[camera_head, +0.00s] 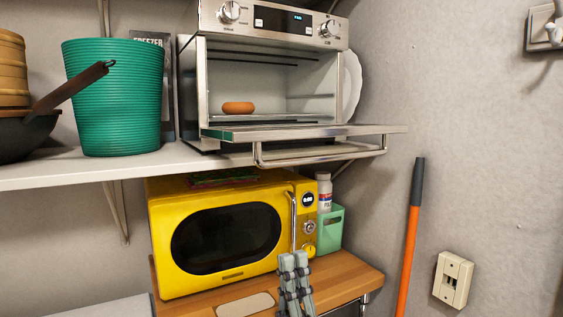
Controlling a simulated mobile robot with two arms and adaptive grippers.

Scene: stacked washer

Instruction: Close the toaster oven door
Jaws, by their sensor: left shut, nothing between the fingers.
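The silver toaster oven (192,95) stands on the upper shelf, its control panel (283,22) at the top. Its door (290,131) is hinged at the bottom and hangs open, sticking out nearly level past the shelf edge. The door's bar handle (322,157) is at the front, below the door. An orange-brown roll-shaped item (238,107) sits inside on the rack. My left gripper (293,262) is shut and empty, low in front of the yellow microwave and well below the door, touching neither door nor handle. My right gripper is not in view.
A yellow microwave (165,220) stands on the wooden counter (345,272) below the shelf (120,166). A green bin (112,100) and a dark pan (28,137) are left of the oven. An orange-handled pole (410,245) leans at the right wall. A green caddy (329,232) holds a bottle.

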